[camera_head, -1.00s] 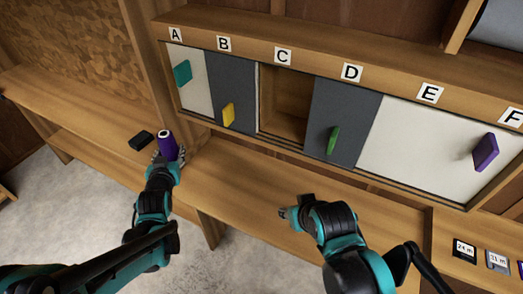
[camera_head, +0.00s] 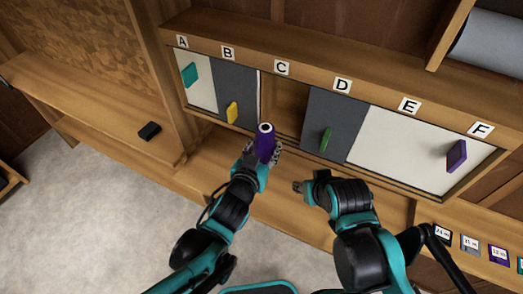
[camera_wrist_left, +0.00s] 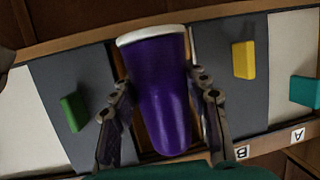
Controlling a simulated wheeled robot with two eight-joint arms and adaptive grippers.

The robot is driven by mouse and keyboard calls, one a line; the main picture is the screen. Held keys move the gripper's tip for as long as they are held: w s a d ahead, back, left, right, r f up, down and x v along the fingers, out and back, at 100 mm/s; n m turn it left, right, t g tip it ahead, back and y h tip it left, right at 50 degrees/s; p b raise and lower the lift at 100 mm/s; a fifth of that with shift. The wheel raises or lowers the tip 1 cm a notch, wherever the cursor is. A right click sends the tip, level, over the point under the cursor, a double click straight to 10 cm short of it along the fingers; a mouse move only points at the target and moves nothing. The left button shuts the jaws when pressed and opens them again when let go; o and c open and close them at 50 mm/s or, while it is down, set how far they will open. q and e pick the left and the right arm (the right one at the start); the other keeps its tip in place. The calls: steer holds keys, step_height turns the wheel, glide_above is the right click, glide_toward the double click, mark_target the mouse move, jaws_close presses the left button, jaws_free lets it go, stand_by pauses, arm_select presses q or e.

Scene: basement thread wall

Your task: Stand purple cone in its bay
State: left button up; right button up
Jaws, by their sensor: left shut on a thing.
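The purple thread cone (camera_head: 265,146) is held upright by my left gripper (camera_head: 263,150), in front of the lower part of open bay C (camera_head: 284,101). The left wrist view shows the cone (camera_wrist_left: 160,95) between the two fingers (camera_wrist_left: 165,120), its wide white-rimmed end at the top of that upside-down picture. Bay C is a bare wooden opening between grey panels. The cone hides part of its lower edge. My right gripper (camera_head: 299,187) is low, in front of panel D, with nothing visible in it; its finger gap is too small to read.
Grey panels B (camera_head: 237,92) and D (camera_head: 332,121) flank the opening, with yellow (camera_head: 232,112) and green (camera_head: 326,138) handles. White panel F (camera_head: 415,150) has a purple handle (camera_head: 457,156). A black block (camera_head: 149,131) lies on the left bench. Small label cards (camera_head: 470,243) sit at lower right.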

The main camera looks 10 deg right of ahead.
arm_select(q)
steer(key=w+d, duration=0.3)
steer(key=w, duration=0.2)
steer(key=w+d+b, duration=0.1)
steer(key=w+d, duration=0.2)
steer(key=w, duration=0.1)
steer(key=w+d+b, duration=0.1)
steer(key=w+d, duration=0.3)
steer(key=w, duration=0.1)
steer(key=shift+w+f, duration=0.25)
steer(key=shift+w, duration=0.1)
steer(key=shift+f+b, duration=0.55)
steer(key=shift+b, duration=0.2)
steer(key=o, duration=1.3)
steer(key=shift+c, duration=0.3)
steer(key=shift+s+a, duration=0.1)
